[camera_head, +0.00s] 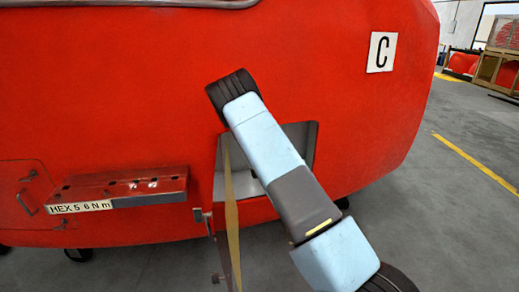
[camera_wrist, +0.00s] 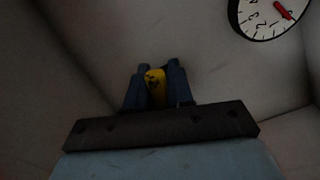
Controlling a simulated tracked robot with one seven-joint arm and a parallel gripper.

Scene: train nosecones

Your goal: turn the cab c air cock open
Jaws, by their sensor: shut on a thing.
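In the wrist view my gripper (camera_wrist: 156,90) is inside a dim, pale-walled recess. Its two blue-grey fingers are shut on a yellow handle (camera_wrist: 155,88), which I take to be the air cock. The cock's body and pipe are hidden behind the fingers. In the head view the red cab nosecone bears a white plate with the letter C (camera_head: 381,52). My arm crosses in front of the open recess (camera_head: 311,143) below it, and my gripper is hidden there.
A round gauge (camera_wrist: 268,14) with a red needle is at the upper right of the recess. The recess door (camera_head: 232,215) hangs open at the left. A red shelf labelled HEX 5 6 N m (camera_head: 122,188) juts out further left.

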